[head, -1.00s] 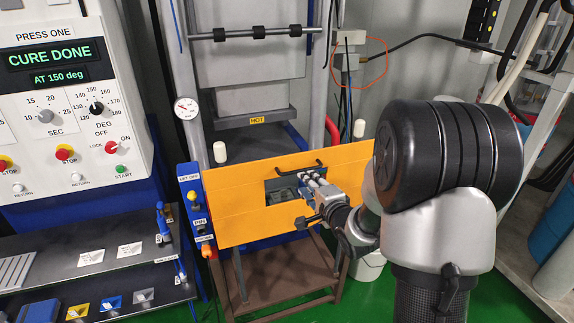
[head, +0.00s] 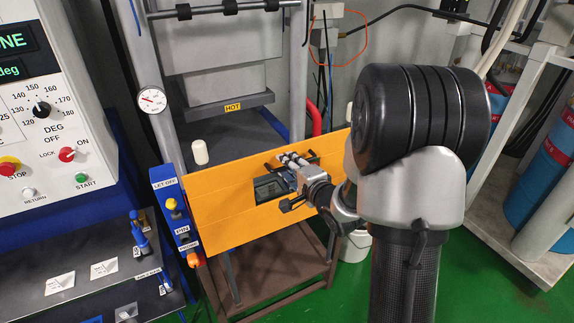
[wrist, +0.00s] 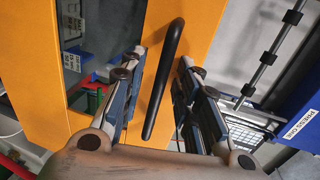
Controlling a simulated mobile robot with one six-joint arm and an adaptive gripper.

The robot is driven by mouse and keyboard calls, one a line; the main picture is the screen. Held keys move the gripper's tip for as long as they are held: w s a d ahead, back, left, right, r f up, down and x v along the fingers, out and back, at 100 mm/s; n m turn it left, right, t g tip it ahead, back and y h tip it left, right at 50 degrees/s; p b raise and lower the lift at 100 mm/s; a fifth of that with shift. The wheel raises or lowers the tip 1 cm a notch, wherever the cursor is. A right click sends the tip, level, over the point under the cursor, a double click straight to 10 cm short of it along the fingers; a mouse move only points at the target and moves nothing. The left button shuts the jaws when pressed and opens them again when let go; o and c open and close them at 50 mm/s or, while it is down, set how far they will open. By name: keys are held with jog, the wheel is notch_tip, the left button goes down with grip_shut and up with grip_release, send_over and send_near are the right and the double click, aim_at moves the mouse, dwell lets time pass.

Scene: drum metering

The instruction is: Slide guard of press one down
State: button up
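The guard of press one is a flat orange panel (head: 215,225) across the front of the press in the head view, tilted in the picture. It has a dark window (head: 268,188) and a black bar handle near its upper edge. The handle (wrist: 160,90) shows clearly in the wrist view. My gripper (head: 284,159) is at the handle. In the wrist view the two fingers of my gripper (wrist: 162,56) stand apart on either side of the handle, with gaps showing. The handle is partly hidden by the fingers in the head view.
A blue box labelled LET OFF (head: 165,180) with a yellow knob stands at the guard's left end. The HOT block (head: 230,105) is above and behind the guard. The control panel (head: 45,110) is at the left. Green floor (head: 350,300) is open below.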

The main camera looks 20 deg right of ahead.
jog(key=shift+c, duration=0.2)
grip_shut()
dwell(0.5)
